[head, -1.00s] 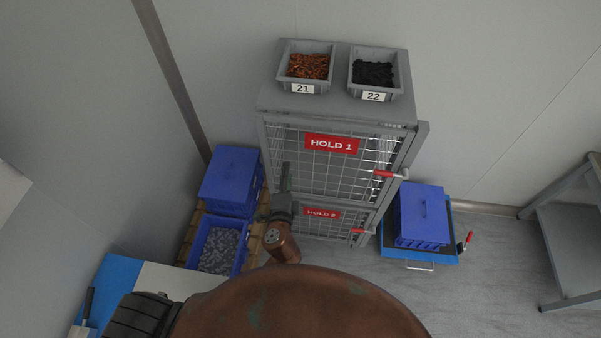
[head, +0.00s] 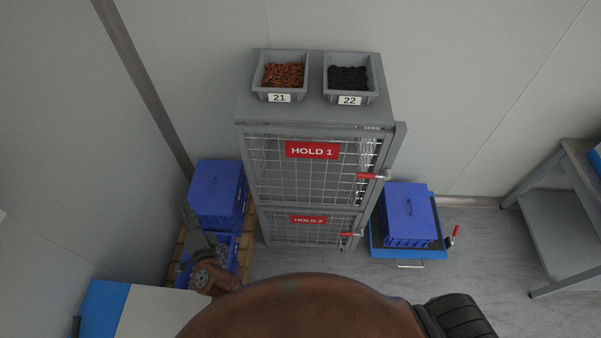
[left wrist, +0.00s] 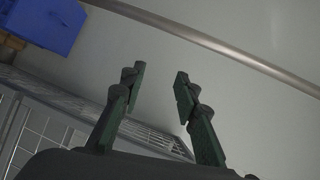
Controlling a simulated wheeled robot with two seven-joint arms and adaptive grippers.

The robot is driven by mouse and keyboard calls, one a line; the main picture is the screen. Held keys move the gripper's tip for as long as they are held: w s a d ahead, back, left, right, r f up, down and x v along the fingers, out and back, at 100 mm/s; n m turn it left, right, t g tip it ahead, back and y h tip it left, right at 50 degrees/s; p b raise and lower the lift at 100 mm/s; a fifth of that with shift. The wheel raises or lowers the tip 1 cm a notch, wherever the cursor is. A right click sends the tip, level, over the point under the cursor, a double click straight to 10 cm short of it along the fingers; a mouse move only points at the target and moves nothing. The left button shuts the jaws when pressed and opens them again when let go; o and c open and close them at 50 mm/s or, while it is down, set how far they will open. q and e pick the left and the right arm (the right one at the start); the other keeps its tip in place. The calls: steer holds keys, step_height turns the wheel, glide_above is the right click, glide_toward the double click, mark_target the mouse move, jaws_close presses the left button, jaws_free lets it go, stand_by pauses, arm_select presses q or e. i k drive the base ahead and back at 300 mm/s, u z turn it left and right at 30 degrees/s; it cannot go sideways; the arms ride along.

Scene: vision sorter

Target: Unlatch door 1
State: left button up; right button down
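Door 1 (head: 283,180) is the upper mesh door of the grey cabinet, with a red HOLD 1 sign (head: 312,150). It looks closed. Its latch (head: 368,176) has a red grip, lies about level and sits at the door's right edge. My left gripper (head: 190,220) is left of the cabinet, in front of the blue crates and well apart from the latch. In the left wrist view the left gripper's two green fingers (left wrist: 158,95) are spread with nothing between them. The right gripper is not in view.
Below is a second door with a HOLD 2 sign (head: 309,220) and its own red latch (head: 350,234). Bins 21 (head: 279,98) and 22 (head: 350,100) stand on top. A blue crate (head: 408,215) on a cart is at right, near a grey table (head: 548,210).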

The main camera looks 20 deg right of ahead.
mark_target(387, 175)
steer(key=u, duration=1.15)
steer(key=k, duration=1.1)
steer(key=z, duration=1.3)
steer(key=i, duration=0.2)
steer(key=z, duration=0.05)
